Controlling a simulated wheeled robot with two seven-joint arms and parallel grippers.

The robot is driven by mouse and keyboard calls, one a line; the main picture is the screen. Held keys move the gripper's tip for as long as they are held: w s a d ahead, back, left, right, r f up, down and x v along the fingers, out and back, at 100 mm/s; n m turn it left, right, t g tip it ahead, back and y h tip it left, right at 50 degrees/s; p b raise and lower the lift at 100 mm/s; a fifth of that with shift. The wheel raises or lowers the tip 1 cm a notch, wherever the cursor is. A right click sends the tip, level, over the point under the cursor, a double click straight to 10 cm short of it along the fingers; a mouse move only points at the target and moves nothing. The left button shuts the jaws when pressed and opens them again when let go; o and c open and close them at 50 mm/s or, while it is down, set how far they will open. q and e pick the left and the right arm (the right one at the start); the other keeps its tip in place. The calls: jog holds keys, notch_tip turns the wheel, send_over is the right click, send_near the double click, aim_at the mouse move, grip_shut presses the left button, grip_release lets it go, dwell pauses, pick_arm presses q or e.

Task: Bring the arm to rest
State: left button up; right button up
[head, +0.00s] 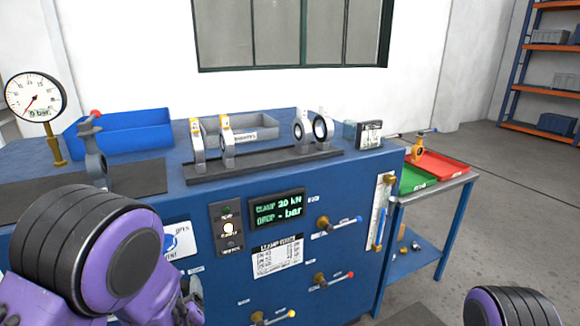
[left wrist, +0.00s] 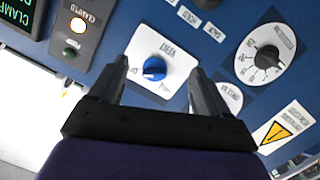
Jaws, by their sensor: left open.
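My left gripper (left wrist: 158,66) is open, with its two dark fingers apart in the left wrist view. A blue knob (left wrist: 154,69) on a white plate shows between the fingers. Nothing is seen held, and I cannot tell whether the fingers touch the panel. In the head view my left arm (head: 95,250) covers the lower left, in front of the blue bench (head: 345,215), and largely hides the gripper. Part of my right arm (head: 510,308) shows at the lower right edge. Its gripper is out of view.
A grey valve (head: 95,160) and a pressure gauge (head: 36,97) stand at the bench's left. A clamp fixture (head: 265,163) is behind the panel display (head: 277,208). A lit lamp (head: 228,228) is beside the display. A side table (head: 440,187) holds red and green trays.

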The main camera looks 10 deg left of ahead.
pick_arm(q)
jog(key=s+f+m+g+h, duration=0.3)
jog(key=s+f+g, duration=0.4)
jog(key=s+f, duration=1)
jog(key=s+f+g, duration=0.4)
jog(key=s+f, duration=0.4)
jog(key=s, duration=0.4)
jog(key=shift+s+f+h, duration=0.25)
jog(key=shift+f+h, duration=0.15)
jog(key=shift+c, duration=0.3)
